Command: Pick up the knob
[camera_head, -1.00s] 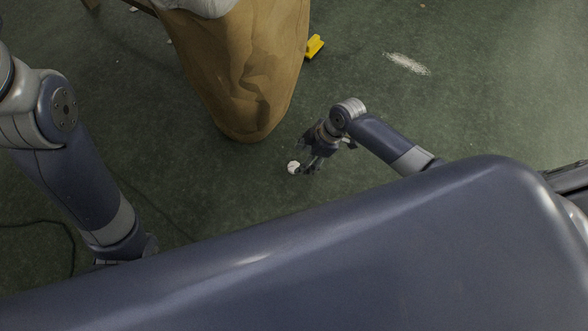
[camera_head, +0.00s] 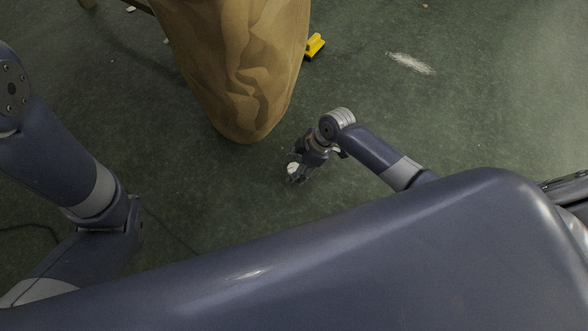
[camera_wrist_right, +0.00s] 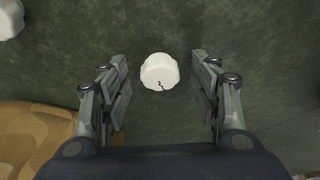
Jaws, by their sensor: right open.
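The white knob (camera_wrist_right: 159,72) lies on the dark green floor. In the right wrist view it sits between the two fingertips, a little beyond them, with a small dark mark on its face. In the head view the knob (camera_head: 293,168) shows as a small white spot at the end of my right gripper (camera_head: 299,171). My right gripper (camera_wrist_right: 160,80) is open, one finger on each side of the knob, with a gap visible on both sides. My left arm comes in from the left in the head view, but its gripper is not in the picture.
A large tan sack-like object (camera_head: 245,70) stands close beyond my right gripper; it also shows at lower left in the wrist view (camera_wrist_right: 35,135). A yellow item (camera_head: 314,46) lies beside it. Another white object (camera_wrist_right: 9,18) shows at upper left. Floor to the right is clear.

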